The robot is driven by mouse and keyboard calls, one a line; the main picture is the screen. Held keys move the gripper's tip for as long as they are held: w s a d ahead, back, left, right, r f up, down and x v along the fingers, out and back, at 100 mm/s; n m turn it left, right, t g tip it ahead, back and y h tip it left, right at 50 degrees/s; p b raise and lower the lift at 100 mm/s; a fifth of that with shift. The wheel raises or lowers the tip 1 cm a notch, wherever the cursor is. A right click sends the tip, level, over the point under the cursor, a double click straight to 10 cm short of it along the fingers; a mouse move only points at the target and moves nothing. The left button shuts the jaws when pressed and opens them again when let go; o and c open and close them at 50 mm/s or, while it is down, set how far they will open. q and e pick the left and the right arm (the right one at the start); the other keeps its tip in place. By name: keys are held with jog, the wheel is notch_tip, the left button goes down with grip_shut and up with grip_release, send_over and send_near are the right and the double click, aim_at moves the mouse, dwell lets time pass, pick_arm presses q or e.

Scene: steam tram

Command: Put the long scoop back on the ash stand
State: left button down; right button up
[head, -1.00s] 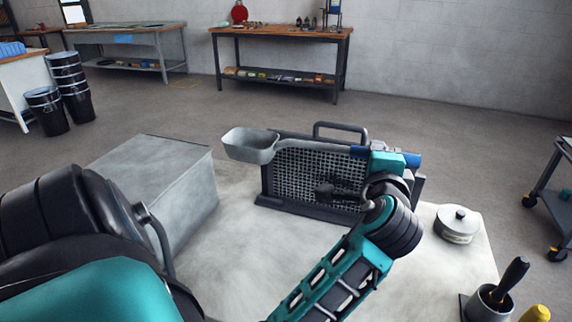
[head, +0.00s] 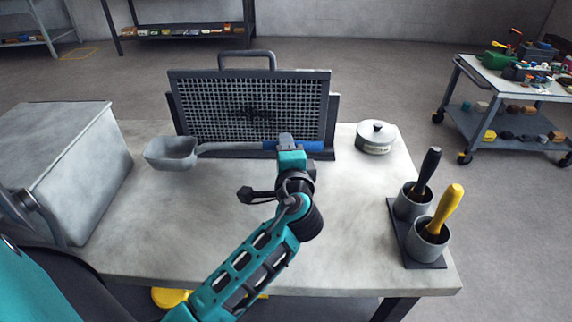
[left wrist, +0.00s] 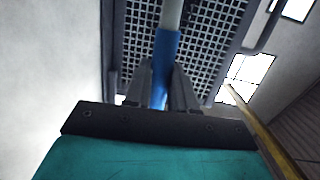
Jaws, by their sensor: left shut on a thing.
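The long scoop has a grey pan (head: 172,153), a thin grey shaft and a blue grip (head: 312,146). It lies level from left to right in front of the lower part of a dark mesh panel stand (head: 250,78), perhaps the ash stand. My left gripper (head: 286,143) is shut on the blue grip. The left wrist view shows the blue grip (left wrist: 165,60) between the fingers (left wrist: 160,88), with the mesh behind it. I cannot tell whether the scoop touches the stand or its base. My right gripper is not in view.
A grey metal box (head: 60,165) stands on the left of the pale tabletop (head: 180,230). A lidded round tin (head: 375,138) stands right of the mesh stand. Two cups (head: 428,240) hold black and yellow handles at front right.

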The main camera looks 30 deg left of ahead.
pick_arm(q)
jog(key=shift+f+b, duration=0.4)
jog(key=shift+f, duration=1.35)
jog(key=shift+f, duration=0.15)
jog(key=shift+f, duration=0.15)
jog(key=c, duration=0.9)
grip_release()
jog(key=shift+c, duration=0.2)
jog(key=shift+r, duration=0.3)
